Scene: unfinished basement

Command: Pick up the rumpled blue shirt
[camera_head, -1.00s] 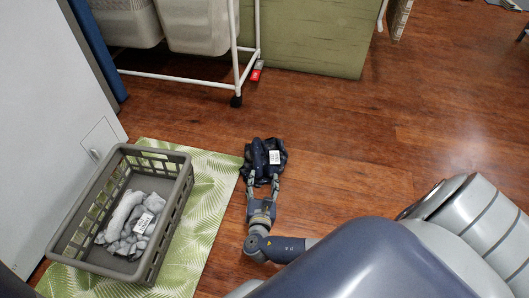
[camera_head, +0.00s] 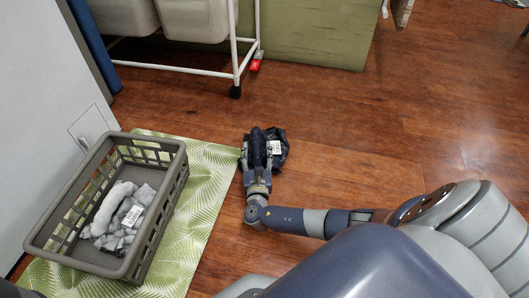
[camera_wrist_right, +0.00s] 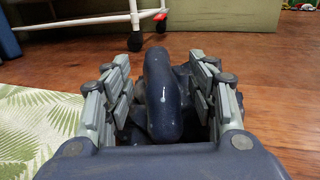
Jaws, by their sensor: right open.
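Part of the shirt is hidden behind the fingers. My left gripper is not in view.
A grey basket (camera_head: 170,204) with grey cloth (camera_head: 118,212) inside stands on the green leaf mat (camera_head: 207,180) to the left. A white-framed wheeled rack (camera_head: 190,71) with a caster and a green box (camera_head: 310,40) are behind. The floor to the right is clear.

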